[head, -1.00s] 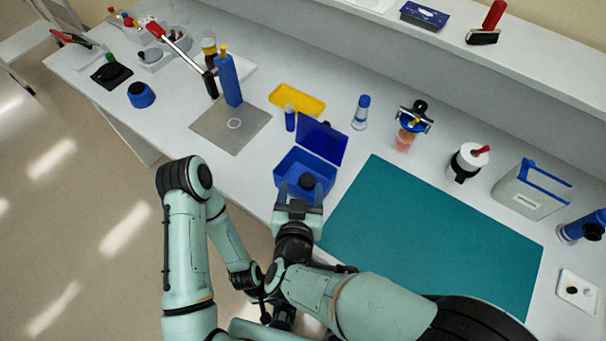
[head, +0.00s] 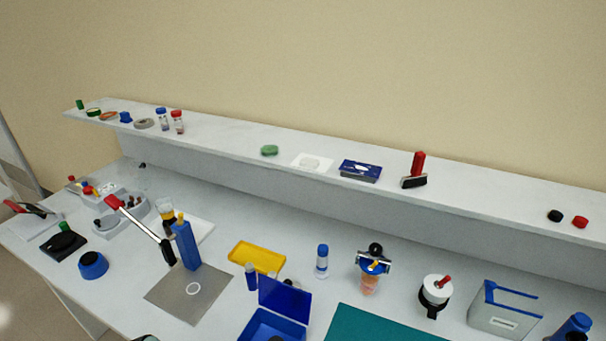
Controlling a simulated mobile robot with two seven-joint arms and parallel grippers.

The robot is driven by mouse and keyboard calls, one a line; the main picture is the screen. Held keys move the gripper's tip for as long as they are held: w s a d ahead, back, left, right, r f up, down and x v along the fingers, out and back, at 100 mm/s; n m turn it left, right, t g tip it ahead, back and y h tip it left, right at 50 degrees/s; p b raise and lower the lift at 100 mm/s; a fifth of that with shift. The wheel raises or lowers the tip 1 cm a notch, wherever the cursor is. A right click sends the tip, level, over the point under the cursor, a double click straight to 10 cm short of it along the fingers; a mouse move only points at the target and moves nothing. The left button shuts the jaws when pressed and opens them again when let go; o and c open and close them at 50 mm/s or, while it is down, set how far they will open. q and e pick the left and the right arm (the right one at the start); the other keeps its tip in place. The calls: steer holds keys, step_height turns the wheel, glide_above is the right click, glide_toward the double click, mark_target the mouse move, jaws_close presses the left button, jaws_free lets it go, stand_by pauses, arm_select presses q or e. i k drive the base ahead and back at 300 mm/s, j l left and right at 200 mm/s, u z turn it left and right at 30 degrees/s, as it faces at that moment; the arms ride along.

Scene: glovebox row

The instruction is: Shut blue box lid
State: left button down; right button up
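The blue box (head: 262,324) stands at the bottom edge of the head view, partly cut off by the frame. Its blue lid (head: 284,298) is open and stands up at the back of the box. A dark round thing shows inside the box at the very bottom edge. Neither of my grippers is in view. Only a small piece of one of my arms shows at the bottom edge, left of the box.
A yellow tray (head: 257,257) and a small blue bottle (head: 251,276) stand close behind the lid. A teal mat (head: 375,327) lies right of the box. A grey plate with a blue post (head: 185,245) stands to the left. A long shelf (head: 240,146) runs behind.

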mark_target(294, 303)
steer(key=k+l, duration=0.1)
steer(key=k, duration=0.4)
steer(key=k+l, duration=0.15)
steer(key=k, duration=0.35)
